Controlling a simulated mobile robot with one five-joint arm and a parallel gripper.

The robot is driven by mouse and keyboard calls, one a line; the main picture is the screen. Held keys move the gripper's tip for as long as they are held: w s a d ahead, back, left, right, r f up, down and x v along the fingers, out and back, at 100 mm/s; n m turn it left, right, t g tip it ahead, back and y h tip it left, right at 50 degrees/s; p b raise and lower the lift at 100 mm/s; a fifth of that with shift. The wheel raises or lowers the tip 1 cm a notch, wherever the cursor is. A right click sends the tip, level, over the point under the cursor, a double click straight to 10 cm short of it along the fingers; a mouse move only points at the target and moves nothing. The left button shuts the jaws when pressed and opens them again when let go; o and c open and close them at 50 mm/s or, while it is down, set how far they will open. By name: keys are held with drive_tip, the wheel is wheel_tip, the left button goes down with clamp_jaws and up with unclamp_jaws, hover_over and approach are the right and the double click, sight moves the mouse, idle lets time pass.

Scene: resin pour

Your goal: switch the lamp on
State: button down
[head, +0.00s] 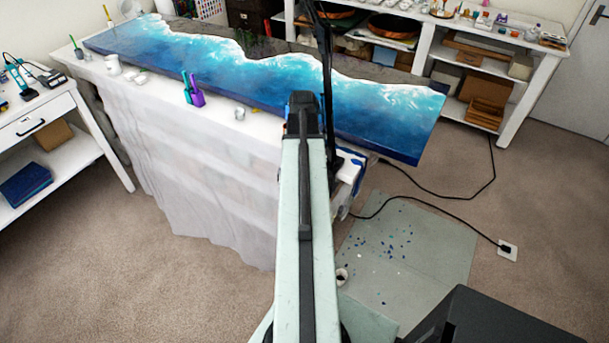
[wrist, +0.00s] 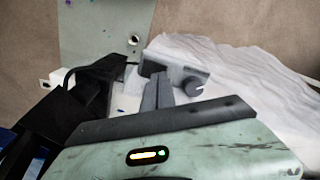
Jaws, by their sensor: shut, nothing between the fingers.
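A tall thin black stand (head: 327,75), which looks like the lamp's pole, rises at the table's front edge just right of my arm. Its top is cut off by the picture, so the lamp head and any light are not seen. In the wrist view my gripper (wrist: 158,82) is shut and empty, its two grey fingers together. A grey block with a round knob (wrist: 192,86) lies just beyond the fingertips; I cannot tell whether they touch or whether it is the switch. A black jointed part (wrist: 85,90) stands left of the fingers. In the head view my arm hides the gripper.
A blue and white resin slab (head: 210,70) covers the table, which has a white draped sheet (head: 215,190). A purple bottle (head: 196,97) stands at its edge. A black cable (head: 440,200) runs over the floor to an outlet plate (head: 507,249). A speckled mat (head: 400,245) lies right.

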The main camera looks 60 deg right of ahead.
drive_tip(key=shift+f+b, duration=0.9)
idle(0.8)
drive_tip(key=shift+r, duration=0.15)
wheel_tip(320, 180, up, 7)
drive_tip(key=p, duration=0.7)
